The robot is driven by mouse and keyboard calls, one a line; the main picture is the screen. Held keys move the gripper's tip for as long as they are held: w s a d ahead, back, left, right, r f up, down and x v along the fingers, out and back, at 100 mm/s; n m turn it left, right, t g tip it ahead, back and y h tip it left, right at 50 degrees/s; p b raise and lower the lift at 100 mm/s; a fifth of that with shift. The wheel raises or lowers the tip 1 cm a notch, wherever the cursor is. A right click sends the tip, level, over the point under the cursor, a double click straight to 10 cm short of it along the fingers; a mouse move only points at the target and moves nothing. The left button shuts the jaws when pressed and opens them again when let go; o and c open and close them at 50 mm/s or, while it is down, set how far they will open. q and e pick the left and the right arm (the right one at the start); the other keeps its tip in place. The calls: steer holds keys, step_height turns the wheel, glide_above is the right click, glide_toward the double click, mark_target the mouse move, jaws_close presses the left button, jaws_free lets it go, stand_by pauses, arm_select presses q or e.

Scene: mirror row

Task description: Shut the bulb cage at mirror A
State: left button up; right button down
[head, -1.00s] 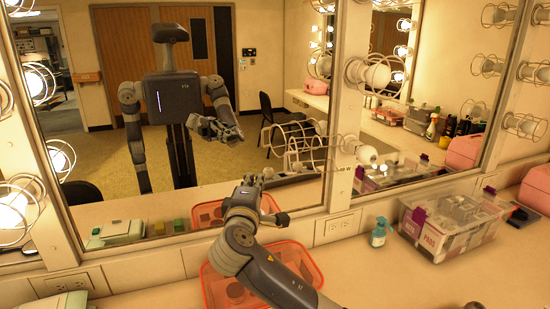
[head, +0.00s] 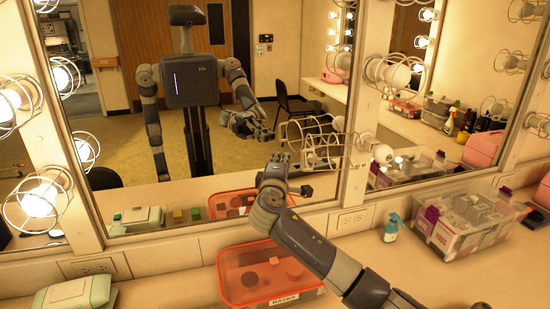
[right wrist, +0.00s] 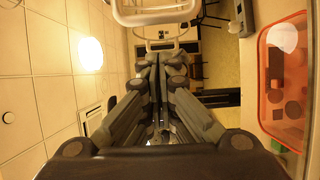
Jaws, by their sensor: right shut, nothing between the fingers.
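The wire bulb cage (head: 316,132) stands swung out to the left from the post between two mirrors, in front of the mirror glass. My right gripper (head: 281,164) is shut and empty, just below and left of the cage. In the right wrist view, my gripper's closed fingers (right wrist: 163,62) point toward pale wires and a pale rim (right wrist: 158,14) at the top, likely the cage. I cannot tell whether they touch. My left gripper is not directly in view.
An orange bin (head: 268,275) stands on the counter beneath my right arm. A clear box (head: 465,228) and a blue bottle (head: 391,228) are at the right. A green-white case (head: 75,297) is at lower left. Closed cages with lit bulbs (head: 40,200) line the left post.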

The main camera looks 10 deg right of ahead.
arm_select(q)
steer(key=shift+s+d+r+p, duration=0.1)
steer(key=shift+s+r+p, duration=0.1)
steer(key=shift+s+r, duration=0.3)
steer(key=shift+s+d+r+p, duration=0.1)
steer(key=shift+s+r+p, duration=0.1)
steer(key=shift+s, duration=0.45)
arm_select(e)
steer(key=shift+s+d, duration=0.85)
arm_select(q)
steer(key=shift+w+a, duration=0.1)
steer(key=shift+w, duration=0.05)
arm_select(e)
steer(key=shift+d, duration=0.1)
